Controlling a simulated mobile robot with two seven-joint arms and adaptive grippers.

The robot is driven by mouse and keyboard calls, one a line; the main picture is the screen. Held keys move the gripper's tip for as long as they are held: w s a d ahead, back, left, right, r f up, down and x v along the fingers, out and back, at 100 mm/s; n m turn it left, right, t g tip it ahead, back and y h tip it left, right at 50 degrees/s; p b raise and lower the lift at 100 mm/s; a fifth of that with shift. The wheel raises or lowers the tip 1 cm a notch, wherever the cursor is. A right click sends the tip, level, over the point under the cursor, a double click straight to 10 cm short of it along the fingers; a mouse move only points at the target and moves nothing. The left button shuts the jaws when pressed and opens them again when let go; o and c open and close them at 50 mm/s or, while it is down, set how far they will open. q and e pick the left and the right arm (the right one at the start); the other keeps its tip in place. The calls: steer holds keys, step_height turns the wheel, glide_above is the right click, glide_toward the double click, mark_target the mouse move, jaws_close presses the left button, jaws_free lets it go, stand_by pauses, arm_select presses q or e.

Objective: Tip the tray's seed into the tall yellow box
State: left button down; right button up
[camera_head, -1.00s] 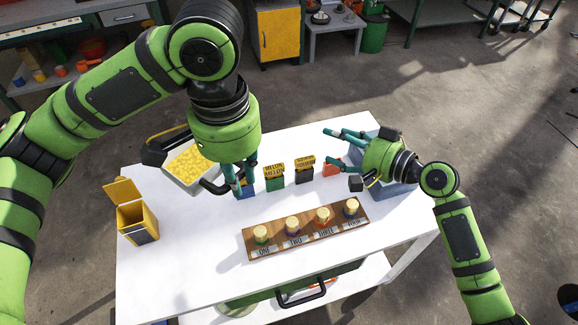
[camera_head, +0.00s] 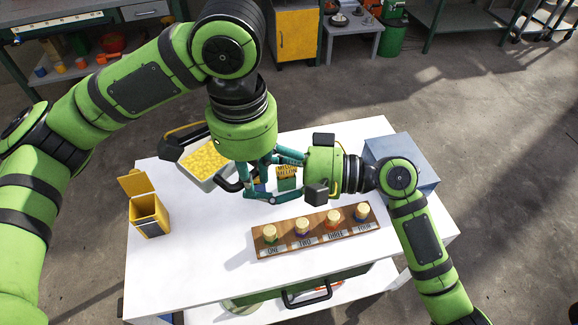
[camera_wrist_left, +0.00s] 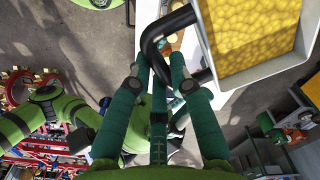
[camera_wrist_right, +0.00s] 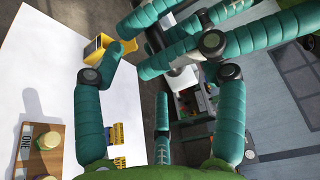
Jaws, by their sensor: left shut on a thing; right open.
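The tray (camera_head: 226,185) holds yellow seed (camera_head: 206,160) and is level at the table's back left. Its dark handle (camera_wrist_left: 150,42) and seed also show in the left wrist view. My left gripper (camera_head: 247,180) is shut on the tray's handle. The tall yellow box (camera_head: 150,222) stands upright at the table's left, lid open, left of and nearer than the tray; it also shows in the right wrist view (camera_wrist_right: 93,50). My right gripper (camera_head: 262,178) is open, fingers pointing left, close beside the left gripper; whether they touch is unclear.
A wooden board (camera_head: 262,247) with several labelled jars lies at the front right. A small yellow-labelled block (camera_head: 287,180) is partly hidden behind my right gripper. A blue-grey bin (camera_head: 415,165) is at the back right. The table's front left is clear.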

mark_target(229, 167)
steer(key=shift+w+a+f, duration=0.1)
steer(key=shift+w+a, duration=0.05)
steer(key=shift+a, duration=1.1)
steer(key=shift+w+a+f, duration=0.1)
steer(key=shift+w+a, duration=0.05)
steer(key=shift+a, duration=1.1)
jaws_close()
arm_select(q)
steer(key=c, duration=1.1)
jaws_free()
steer(key=shift+r, duration=0.1)
steer(key=shift+o, duration=0.2)
steer(key=shift+d, duration=0.1)
arm_select(e)
steer(key=shift+s+a, duration=0.1)
steer(key=shift+r, duration=0.1)
